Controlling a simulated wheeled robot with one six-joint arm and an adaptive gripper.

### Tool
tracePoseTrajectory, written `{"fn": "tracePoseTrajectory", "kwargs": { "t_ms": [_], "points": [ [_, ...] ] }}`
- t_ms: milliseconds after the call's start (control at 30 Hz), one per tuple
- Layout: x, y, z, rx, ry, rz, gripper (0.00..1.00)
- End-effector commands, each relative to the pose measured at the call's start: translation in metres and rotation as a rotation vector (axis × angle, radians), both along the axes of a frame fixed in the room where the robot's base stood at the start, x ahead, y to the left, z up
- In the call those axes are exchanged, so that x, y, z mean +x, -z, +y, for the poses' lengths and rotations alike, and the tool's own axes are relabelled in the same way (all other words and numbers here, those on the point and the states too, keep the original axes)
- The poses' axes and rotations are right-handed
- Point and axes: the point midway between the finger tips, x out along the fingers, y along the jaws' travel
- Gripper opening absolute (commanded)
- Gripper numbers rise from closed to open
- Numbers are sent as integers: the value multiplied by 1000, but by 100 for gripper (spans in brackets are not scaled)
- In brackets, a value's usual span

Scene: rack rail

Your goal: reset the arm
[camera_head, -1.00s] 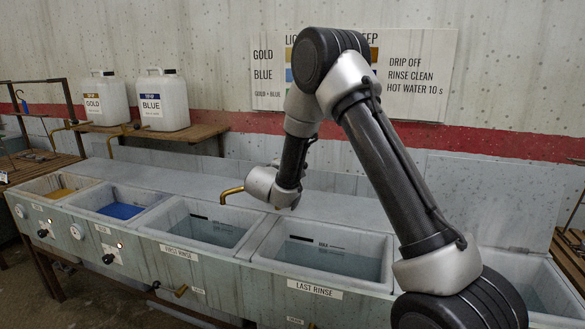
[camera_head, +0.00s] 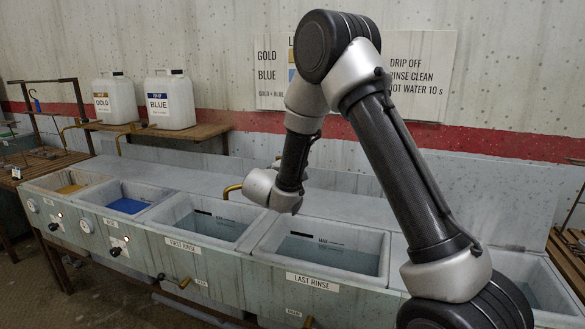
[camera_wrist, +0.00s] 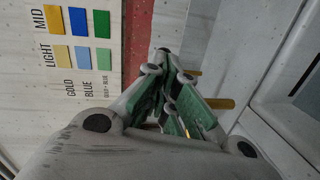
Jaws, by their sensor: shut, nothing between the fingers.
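My arm rises from the lower right of the head view, bends at a high elbow and comes down over the back edge of the sinks. Its end, hidden behind the wrist joint in the head view, shows in the wrist view. There my gripper (camera_wrist: 168,62) is shut, its green-padded fingers together with nothing between them. The fingers point toward the wall and appear clear of it.
A row of basins runs along the wall, including the first rinse (camera_head: 212,242) and last rinse (camera_head: 325,276). Gold (camera_head: 115,112) and blue (camera_head: 171,112) jugs stand on a wooden shelf (camera_head: 215,132) at left. A colour chart (camera_wrist: 70,45) hangs on the wall.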

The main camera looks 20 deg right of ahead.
Motion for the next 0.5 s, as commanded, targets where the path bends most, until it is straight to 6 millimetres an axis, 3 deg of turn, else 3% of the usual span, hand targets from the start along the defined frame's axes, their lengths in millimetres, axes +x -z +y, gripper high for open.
{"fn": "tracePoseTrajectory", "kwargs": {
  "t_ms": [200, 500],
  "points": [
    [-37, -6, -5, 0, -1, 0, 0],
    [-53, -3, -11, -95, -4, 102, 0]
  ]
}}
